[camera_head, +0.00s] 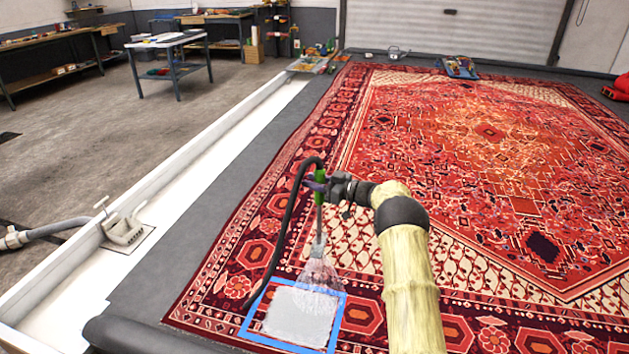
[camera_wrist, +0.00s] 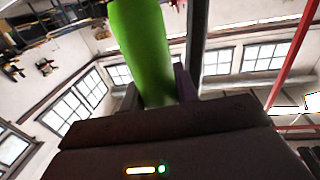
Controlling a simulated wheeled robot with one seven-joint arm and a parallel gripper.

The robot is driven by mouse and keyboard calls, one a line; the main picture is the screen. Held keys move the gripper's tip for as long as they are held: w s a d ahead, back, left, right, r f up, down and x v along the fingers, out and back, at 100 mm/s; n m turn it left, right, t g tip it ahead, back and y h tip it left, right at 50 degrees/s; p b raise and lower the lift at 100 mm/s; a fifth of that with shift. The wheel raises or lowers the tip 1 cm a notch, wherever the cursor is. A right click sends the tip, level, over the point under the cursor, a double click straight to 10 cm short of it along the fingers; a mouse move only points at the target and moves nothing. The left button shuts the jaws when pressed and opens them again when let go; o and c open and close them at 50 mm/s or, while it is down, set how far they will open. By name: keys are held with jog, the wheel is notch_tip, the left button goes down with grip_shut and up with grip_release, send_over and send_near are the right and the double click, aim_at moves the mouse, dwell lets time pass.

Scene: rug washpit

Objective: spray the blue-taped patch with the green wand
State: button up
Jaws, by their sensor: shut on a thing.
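The green wand (camera_head: 320,188) is held upright in my gripper (camera_head: 322,184), nozzle down. Its green handle (camera_wrist: 142,50) fills the space between the fingers (camera_wrist: 158,92) in the wrist view. A black hose runs from its top down its left side. A pale fan of spray (camera_head: 318,274) spreads from the nozzle (camera_head: 318,245) down onto the far part of the blue-taped patch (camera_head: 246,326). The patch lies on the rug's near left border, framed in blue tape, with a pale grey-white area (camera_head: 297,314) inside. The nozzle is above and beyond it.
The red patterned rug (camera_head: 490,130) covers most of the floor ahead. A white channel (camera_head: 190,185) with a low wall runs along the left, with a grey drain fitting (camera_head: 125,228). A blue tray of tools (camera_head: 458,68) lies at the rug's far edge. Workbenches stand far left.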

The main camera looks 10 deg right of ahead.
jog(key=shift+s+a+f+b, duration=0.75)
jog(key=shift+s+a, duration=1.6)
jog(key=shift+s, duration=3.2)
jog(key=shift+s+a+f+b, duration=0.75)
jog(key=shift+s+a, duration=1.55)
jog(key=shift+s, duration=3.25)
jog(key=shift+s+a+x, duration=0.45)
jog(key=shift+s+x, duration=0.3)
jog(key=shift+x, duration=5.25)
jog(key=w+d, duration=0.4)
jog(key=w, duration=0.7)
jog(key=w+d, duration=0.5)
jog(key=w, duration=0.6)
jog(key=shift+w, duration=0.1)
